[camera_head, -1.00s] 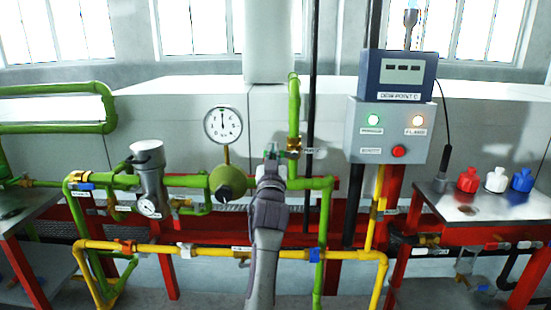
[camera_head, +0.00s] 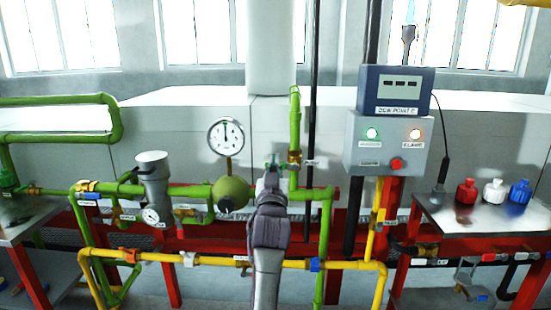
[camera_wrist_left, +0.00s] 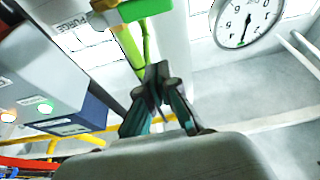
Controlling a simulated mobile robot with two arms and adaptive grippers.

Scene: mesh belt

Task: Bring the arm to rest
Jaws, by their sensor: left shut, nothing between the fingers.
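My left gripper (camera_head: 272,168) reaches up from the bottom middle in the head view, in front of the pipework. Its fingers are shut with nothing between them. In the left wrist view the fingertips (camera_wrist_left: 158,75) come together, empty, with the green pipe (camera_wrist_left: 133,52) beyond them. In the head view the gripper's tips are just left of the brass valve fitting (camera_head: 294,158) on the vertical green pipe; whether they touch it I cannot tell. My right gripper is not in view.
The round gauge (camera_head: 226,137) stands left of the gripper. The grey control box (camera_head: 386,147) with lamps and a red button is to the right. A yellow pipe (camera_head: 210,262) runs low across. A steel table (camera_head: 475,215) with small bottles stands at the right.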

